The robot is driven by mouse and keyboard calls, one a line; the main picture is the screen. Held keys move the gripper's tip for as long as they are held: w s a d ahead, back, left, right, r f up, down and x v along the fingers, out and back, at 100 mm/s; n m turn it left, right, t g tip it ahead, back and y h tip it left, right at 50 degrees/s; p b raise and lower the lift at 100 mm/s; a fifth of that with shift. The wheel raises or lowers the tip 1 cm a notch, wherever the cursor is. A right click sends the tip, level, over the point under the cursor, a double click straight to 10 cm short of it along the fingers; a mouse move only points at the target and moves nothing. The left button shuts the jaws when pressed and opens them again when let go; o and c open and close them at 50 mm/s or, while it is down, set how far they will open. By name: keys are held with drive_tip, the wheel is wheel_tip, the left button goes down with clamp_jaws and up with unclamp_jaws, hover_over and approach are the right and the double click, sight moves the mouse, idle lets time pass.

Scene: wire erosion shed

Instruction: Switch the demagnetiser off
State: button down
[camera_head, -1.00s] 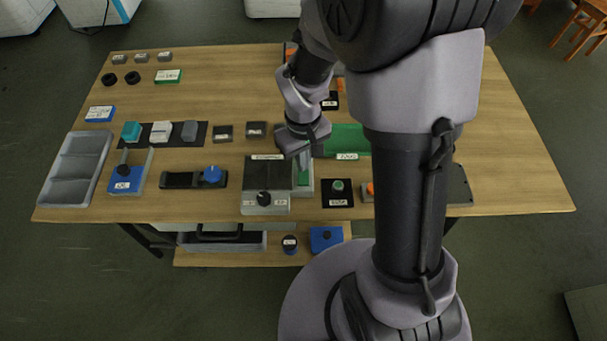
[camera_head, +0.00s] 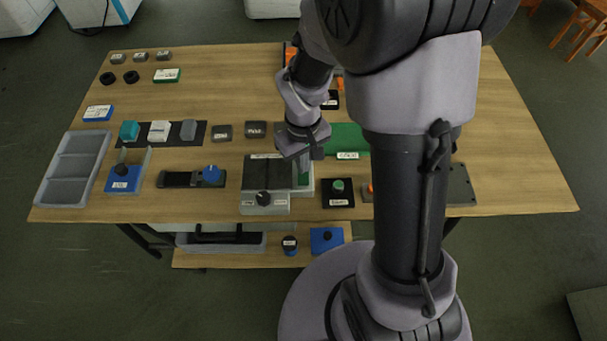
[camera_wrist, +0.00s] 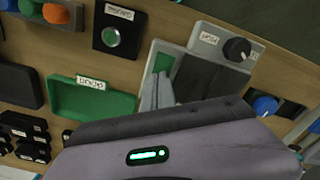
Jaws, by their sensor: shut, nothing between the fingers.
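The demagnetiser is most likely the grey box (camera_head: 266,181) with a dark top plate and a black knob (camera_head: 263,198) at its front; its labels are too small to read surely. In the wrist view the dark plate (camera_wrist: 203,78) and the black knob (camera_wrist: 238,50) show at upper right. The knob has a pale mark, but I cannot tell which setting it is at. My gripper (camera_wrist: 157,92) is shut and empty. It hangs over the back right of the box, apart from the knob. In the head view its fingertips are hard to make out.
A narrow grey tray with a green inside (camera_head: 304,177) stands against the box's right side. A black plate with a green button (camera_head: 338,187) is right of it. A green tray (camera_wrist: 92,100) lies behind. A blue knob on a black base (camera_head: 211,174) stands left.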

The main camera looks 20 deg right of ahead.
drive_tip(key=shift+f, duration=0.1)
wheel_tip(320, 180, up, 7)
drive_tip(key=p, duration=0.6)
drive_tip(key=s+a+r+m+t, duration=0.1)
drive_tip(key=s+r+m+t, duration=0.1)
drive_tip(key=s+r, duration=0.2)
drive_tip(key=s+a+r+m+t+y, duration=0.1)
drive_tip(key=s+r, duration=0.3)
drive_tip(key=r, duration=0.6)
drive_tip(key=s+a+r+m+t+y, duration=0.1)
drive_tip(key=s+a+r+m+t, duration=0.1)
drive_tip(key=s+r, duration=0.3)
wheel_tip(320, 180, up, 2)
drive_tip(key=shift+r+m+t, duration=0.15)
drive_tip(key=shift+m+t, duration=0.25)
drive_tip(key=shift+m, duration=0.5)
